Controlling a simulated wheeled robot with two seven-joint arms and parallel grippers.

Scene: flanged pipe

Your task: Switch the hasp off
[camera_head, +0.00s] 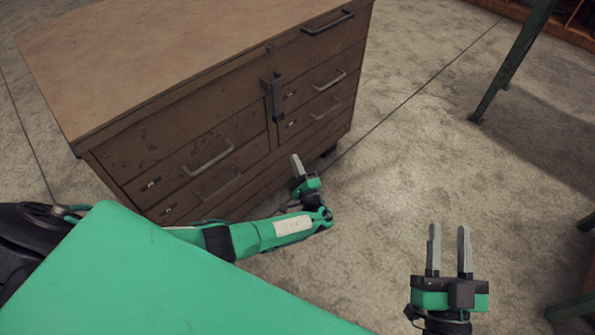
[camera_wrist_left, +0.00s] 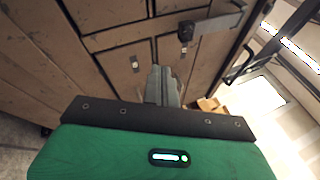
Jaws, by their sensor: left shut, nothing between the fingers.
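The hasp (camera_head: 278,97) is a dark metal piece on the front of the brown drawer cabinet (camera_head: 190,45), between its left and right drawers. In the left wrist view the hasp (camera_wrist_left: 187,31) shows just beyond and to the right of the fingertips. My left gripper (camera_head: 296,158) is shut and empty, in front of the cabinet's lower right drawers. Its fingers (camera_wrist_left: 162,72) point towards the cabinet front and appear apart from the hasp. My right gripper (camera_head: 449,230) is open and empty, over the floor well to the right of the cabinet.
Several drawer handles, such as a left one (camera_head: 208,158) and a right one (camera_head: 329,80), stick out of the cabinet front. A green table leg (camera_head: 512,63) stands at the upper right. The concrete floor (camera_head: 405,130) between the cabinet and the leg is clear.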

